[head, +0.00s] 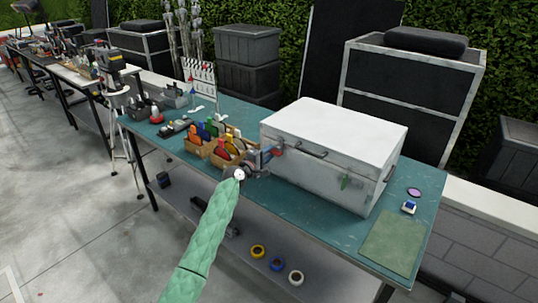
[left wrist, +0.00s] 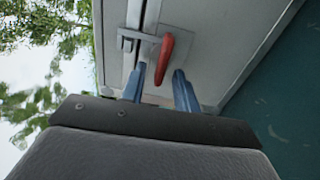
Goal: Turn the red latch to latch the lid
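A white case (head: 318,166) with a white lid (head: 335,127) stands on the teal table, and the lid looks closed. The red latch (head: 277,150) is at the left end of the case's front. In the left wrist view the red latch (left wrist: 165,55) sits on a metal plate by the lid seam, its lower end pointing toward me. My left gripper (head: 267,157) is at the red latch. Its blue fingers (left wrist: 159,74) are spread, one on each side of the latch's lower end, with a visible gap on the right. My right gripper is out of view.
A green mat (head: 392,242) lies at the table's right end. Tape rolls (head: 277,264) lie on the shelf below.

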